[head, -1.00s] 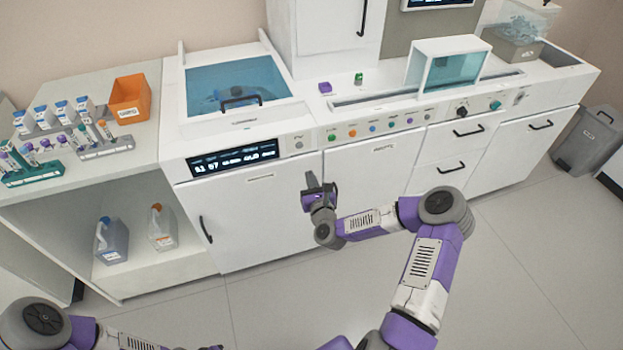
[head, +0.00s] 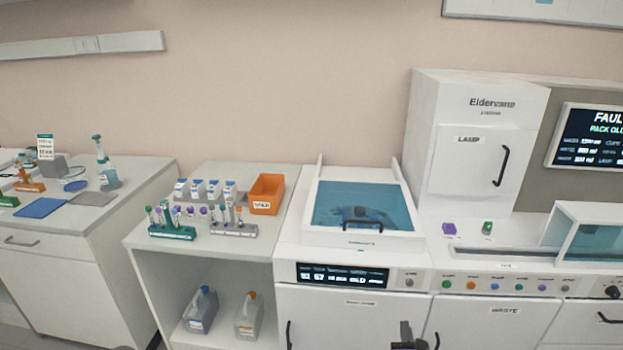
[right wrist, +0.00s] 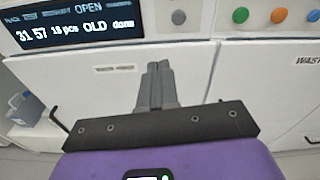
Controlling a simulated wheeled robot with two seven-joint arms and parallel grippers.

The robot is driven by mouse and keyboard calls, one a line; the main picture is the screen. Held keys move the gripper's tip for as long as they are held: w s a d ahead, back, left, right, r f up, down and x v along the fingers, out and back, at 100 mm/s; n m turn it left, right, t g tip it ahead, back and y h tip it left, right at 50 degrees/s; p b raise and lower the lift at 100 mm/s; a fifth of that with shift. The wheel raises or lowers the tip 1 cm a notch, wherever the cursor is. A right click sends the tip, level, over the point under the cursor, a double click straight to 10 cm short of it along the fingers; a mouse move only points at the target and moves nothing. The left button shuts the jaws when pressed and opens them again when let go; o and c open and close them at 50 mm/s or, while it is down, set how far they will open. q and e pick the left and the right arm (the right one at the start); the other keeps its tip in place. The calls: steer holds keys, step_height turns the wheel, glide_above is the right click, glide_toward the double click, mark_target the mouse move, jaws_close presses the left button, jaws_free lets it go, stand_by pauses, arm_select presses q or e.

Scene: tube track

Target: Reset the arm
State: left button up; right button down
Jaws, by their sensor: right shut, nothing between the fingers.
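My right gripper (head: 408,336) shows at the bottom edge of the head view, in front of the white cabinet doors below the machine. In the right wrist view its two grey fingers (right wrist: 154,88) are together with nothing between them. They point toward the white cabinet door (right wrist: 110,85), under the display panel (right wrist: 75,22), and appear apart from it. Most of my right arm is outside the head view. My left gripper is not in view.
The machine has a blue-windowed lid (head: 355,203) and a row of coloured buttons (head: 495,286). The left counter holds tube racks (head: 172,232) and an orange bin (head: 266,194). Jugs (head: 201,311) stand on the shelf below. A wall screen (head: 595,138) reads "FAULT".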

steer(key=s+a+f+n+g+y, duration=0.4)
steer(key=s+a+f+n, duration=0.15)
steer(key=a+n, duration=0.35)
steer(key=s+a+f+n+g+y, duration=0.3)
steer(key=s+a+f+n, duration=0.1)
steer(key=a+f+n, duration=0.4)
steer(key=s+a+f+n+g, duration=0.1)
steer(key=s+n+g, duration=0.2)
steer(key=s+n, duration=0.2)
steer(key=s+a+f+n+g, duration=0.2)
steer(key=s+n+g, duration=0.1)
steer(key=s+n, duration=0.3)
steer(key=s+a+f+n+g+p, duration=0.1)
steer(key=s+f+n+g, duration=0.1)
steer(key=s+n, duration=0.4)
steer(key=s+g, duration=0.1)
steer(key=s, duration=0.1)
steer(key=shift+s+a, duration=0.3)
steer(key=shift+s, duration=0.05)
steer(key=c, duration=1.8)
jaws_free()
steer(key=shift+c, duration=0.2)
